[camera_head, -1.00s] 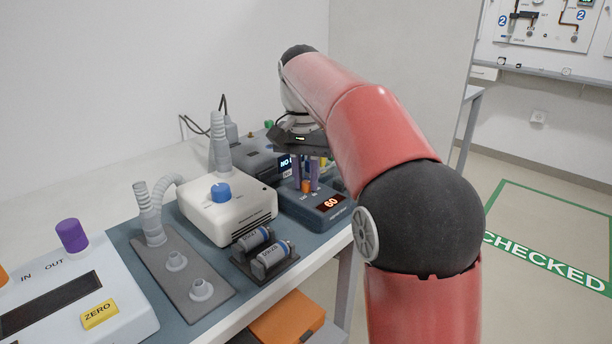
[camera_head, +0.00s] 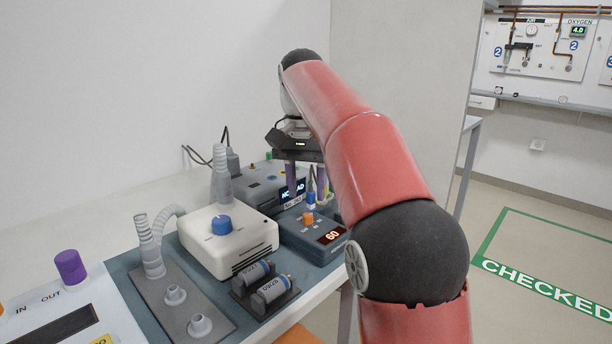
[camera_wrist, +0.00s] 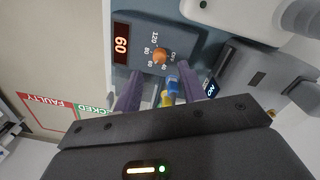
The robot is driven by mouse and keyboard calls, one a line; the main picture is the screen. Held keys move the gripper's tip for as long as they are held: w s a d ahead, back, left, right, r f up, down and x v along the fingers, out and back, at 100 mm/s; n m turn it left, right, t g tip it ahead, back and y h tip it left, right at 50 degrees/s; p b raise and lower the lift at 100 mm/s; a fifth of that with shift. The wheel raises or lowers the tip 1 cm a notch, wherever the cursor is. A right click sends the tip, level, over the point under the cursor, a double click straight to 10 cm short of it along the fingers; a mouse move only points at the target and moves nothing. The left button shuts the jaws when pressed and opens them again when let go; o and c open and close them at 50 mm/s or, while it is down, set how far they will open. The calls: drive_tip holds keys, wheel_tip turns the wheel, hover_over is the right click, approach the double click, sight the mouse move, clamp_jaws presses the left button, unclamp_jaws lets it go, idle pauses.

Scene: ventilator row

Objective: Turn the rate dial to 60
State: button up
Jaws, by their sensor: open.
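The rate dial is an orange knob (camera_head: 308,218) on top of a dark blue-grey box (camera_head: 291,234). The red display (camera_head: 330,237) on the box reads 60. In the wrist view, the orange knob (camera_wrist: 160,56) has scale numbers beside it, and the lit display (camera_wrist: 121,44) also shows 60. My gripper (camera_head: 307,188) has two purple fingers, open and empty, above and behind the knob and apart from it. In the wrist view, my gripper (camera_wrist: 157,77) has a finger on each side below the knob. The knob's pointer is too small to read.
A white box with a blue knob (camera_head: 221,225) and grey hose stands left of the dial box. A grey unit (camera_head: 262,183) with a lit screen stands behind. Two cylinders (camera_head: 271,291) sit in front. Small blue and yellow parts (camera_wrist: 172,88) lie near my fingers.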

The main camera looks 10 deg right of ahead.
drive_tip(key=shift+r, duration=1.4)
drive_tip(key=shift+s+d, duration=0.1)
drive_tip(key=shift+s, duration=0.15)
drive_tip(key=s+d+f+n+t, duration=0.2)
drive_tip(key=s+f, duration=0.1)
drive_tip(key=s, duration=0.4)
drive_tip(key=s+d+f+n+t, duration=0.1)
drive_tip(key=s+f, duration=0.1)
drive_tip(key=s, duration=0.5)
drive_tip(key=s+d+f+n+t, duration=0.1)
drive_tip(key=s+f+n+t, duration=0.1)
drive_tip(key=s+f, duration=0.9)
wheel_tip(320, 180, down, 3)
drive_tip(key=shift+s+d+r+n+t, duration=0.1)
drive_tip(key=shift+s+d+n+t, duration=0.2)
drive_tip(key=shift+t, duration=0.1)
